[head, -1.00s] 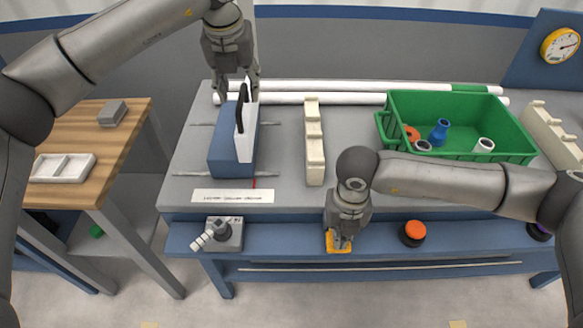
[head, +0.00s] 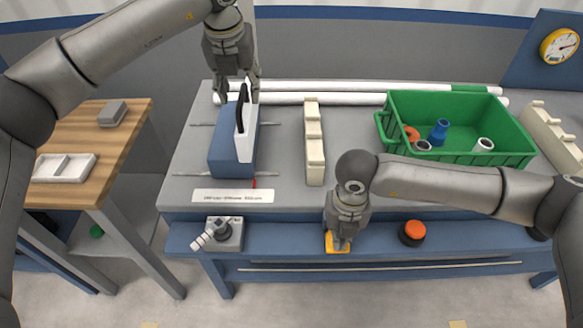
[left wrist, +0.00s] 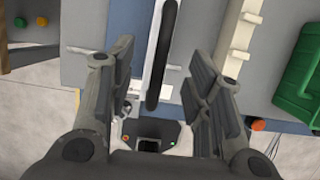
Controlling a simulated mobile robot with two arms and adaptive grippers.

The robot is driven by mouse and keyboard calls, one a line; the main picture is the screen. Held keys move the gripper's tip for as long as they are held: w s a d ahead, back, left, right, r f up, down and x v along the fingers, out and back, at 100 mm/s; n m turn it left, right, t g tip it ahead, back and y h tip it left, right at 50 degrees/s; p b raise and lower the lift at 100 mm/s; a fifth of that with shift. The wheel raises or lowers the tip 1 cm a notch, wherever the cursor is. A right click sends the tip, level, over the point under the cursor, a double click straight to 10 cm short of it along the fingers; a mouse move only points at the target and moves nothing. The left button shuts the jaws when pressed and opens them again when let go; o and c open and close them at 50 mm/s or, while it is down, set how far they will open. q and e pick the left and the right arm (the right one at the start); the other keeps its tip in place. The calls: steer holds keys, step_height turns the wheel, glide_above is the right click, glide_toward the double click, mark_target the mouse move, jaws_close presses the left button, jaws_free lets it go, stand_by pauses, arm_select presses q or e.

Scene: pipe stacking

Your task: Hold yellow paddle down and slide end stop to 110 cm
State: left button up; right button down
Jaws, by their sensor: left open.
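The end stop (head: 232,155) is a blue block with a white upright plate and a black handle (head: 242,108). It sits at the left of the grey bench top, across thin rails. My left gripper (head: 239,92) is open at the upper end of the handle. In the left wrist view the handle (left wrist: 162,60) lies between the two spread fingers, with gaps on both sides. The yellow paddle (head: 338,249) is on the blue front ledge. My right gripper (head: 339,238) points down onto it and covers part of it. Its fingers are too small to judge.
A cream stepped block (head: 314,150) stands right of the end stop. White pipes (head: 320,98) lie behind. A green crate (head: 460,155) holds several fittings. A joystick box (head: 223,234) and an orange button (head: 414,230) flank the paddle. A label strip (head: 219,196) lies in front.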

mark_target(241, 96)
arm_select(q)
steer(key=shift+x, duration=1.9)
steer(key=shift+c, duration=0.2)
jaws_close()
